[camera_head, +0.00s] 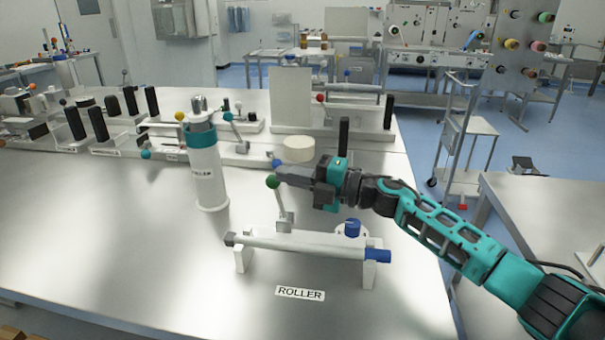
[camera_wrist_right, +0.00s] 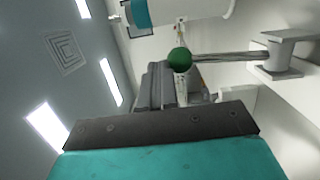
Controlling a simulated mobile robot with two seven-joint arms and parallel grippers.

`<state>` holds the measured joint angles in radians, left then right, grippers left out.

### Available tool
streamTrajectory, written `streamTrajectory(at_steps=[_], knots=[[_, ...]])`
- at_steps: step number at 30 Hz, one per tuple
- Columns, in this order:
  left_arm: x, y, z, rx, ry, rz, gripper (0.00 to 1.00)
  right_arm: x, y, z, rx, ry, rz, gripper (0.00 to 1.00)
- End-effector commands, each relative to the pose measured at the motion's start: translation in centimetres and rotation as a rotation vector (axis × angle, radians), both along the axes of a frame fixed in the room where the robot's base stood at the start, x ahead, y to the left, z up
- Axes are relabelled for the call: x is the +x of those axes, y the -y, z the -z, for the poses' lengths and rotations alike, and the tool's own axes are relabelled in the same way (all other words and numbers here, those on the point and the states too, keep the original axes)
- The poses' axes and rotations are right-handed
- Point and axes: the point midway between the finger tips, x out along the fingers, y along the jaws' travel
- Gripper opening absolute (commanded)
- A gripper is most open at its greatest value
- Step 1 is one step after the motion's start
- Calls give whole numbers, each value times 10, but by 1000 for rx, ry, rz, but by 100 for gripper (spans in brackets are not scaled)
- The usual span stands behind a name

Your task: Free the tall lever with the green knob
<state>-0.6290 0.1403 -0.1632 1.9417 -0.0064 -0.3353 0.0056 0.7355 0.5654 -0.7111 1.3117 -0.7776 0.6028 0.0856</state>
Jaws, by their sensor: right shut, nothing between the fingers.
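The tall lever (camera_head: 285,212) is a slim pale rod that stands up from the roller fixture (camera_head: 305,246), leaning slightly left. Its green knob (camera_head: 272,182) is at the top. In the right wrist view the green knob (camera_wrist_right: 180,60) is just past the fingertips, with its rod (camera_wrist_right: 228,57) running right. My right gripper (camera_head: 282,171) comes in from the right, shut and empty, with its tips right by the knob. I cannot tell whether they touch it. My left gripper is not in view.
The fixture has a blue roller end (camera_head: 378,255), a blue knob (camera_head: 352,228) and a "ROLLER" label (camera_head: 300,293). A white cylinder with a teal band (camera_head: 206,168) stands to the left. A white disc (camera_head: 298,149) and other fixtures are behind. The front-left table (camera_head: 110,245) is clear.

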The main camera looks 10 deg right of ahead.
Motion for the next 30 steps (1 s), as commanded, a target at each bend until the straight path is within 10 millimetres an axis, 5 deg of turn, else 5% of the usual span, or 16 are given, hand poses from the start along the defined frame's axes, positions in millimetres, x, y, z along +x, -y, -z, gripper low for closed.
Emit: streamTrajectory(at_steps=[10, 30], knots=[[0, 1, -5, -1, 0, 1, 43, 7, -17, 0, 0, -1, -1, 0], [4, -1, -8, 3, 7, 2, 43, 8, -19, 1, -1, -3, 0, 0]])
